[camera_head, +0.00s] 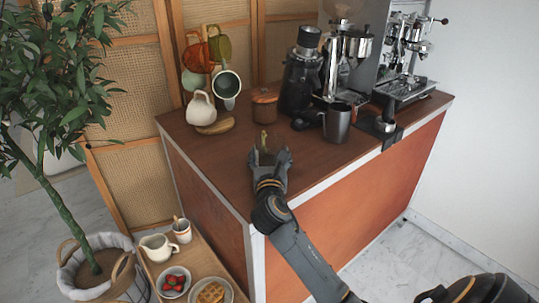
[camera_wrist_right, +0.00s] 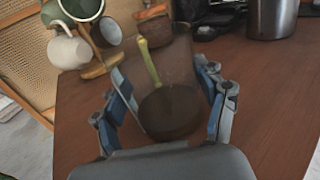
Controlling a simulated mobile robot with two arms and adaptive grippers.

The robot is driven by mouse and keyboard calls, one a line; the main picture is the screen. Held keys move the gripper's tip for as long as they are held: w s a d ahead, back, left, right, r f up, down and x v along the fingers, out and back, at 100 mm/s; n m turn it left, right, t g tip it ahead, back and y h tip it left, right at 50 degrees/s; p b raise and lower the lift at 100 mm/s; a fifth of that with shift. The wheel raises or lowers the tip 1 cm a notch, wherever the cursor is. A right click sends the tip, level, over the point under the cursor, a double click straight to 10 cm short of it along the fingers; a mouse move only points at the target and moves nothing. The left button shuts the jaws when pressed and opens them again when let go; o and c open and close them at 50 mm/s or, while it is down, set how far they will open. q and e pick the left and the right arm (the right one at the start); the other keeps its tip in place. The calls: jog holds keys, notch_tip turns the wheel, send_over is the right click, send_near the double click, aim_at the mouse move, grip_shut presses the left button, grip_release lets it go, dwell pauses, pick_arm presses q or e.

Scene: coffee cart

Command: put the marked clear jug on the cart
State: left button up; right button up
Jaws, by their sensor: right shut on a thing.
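The clear jug (camera_wrist_right: 185,65) is see-through, with a yellow-green strip like a handle and a dark round base in the right wrist view. My right gripper (camera_wrist_right: 168,95) has a finger on each side of it and is shut on it. In the head view, my right gripper (camera_head: 270,158) is over the near left part of the cart's brown top (camera_head: 220,160). Only the jug's yellow-green strip (camera_head: 263,141) shows clearly there. I cannot tell whether the jug's base touches the top. My left gripper is not in view.
A mug rack (camera_head: 212,65) with a cream mug (camera_head: 201,108), a brown pot (camera_head: 264,104), a grinder (camera_head: 301,72), a steel cup (camera_head: 337,122) and an espresso machine (camera_head: 405,60) stand behind. A low food table (camera_head: 207,254) and a plant (camera_head: 60,70) are left. The near top is clear.

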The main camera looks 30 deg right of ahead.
jog(key=o, duration=1.3)
jog(key=shift+f, duration=0.1)
jog(key=shift+c, duration=0.2)
jog(key=v, duration=1.2)
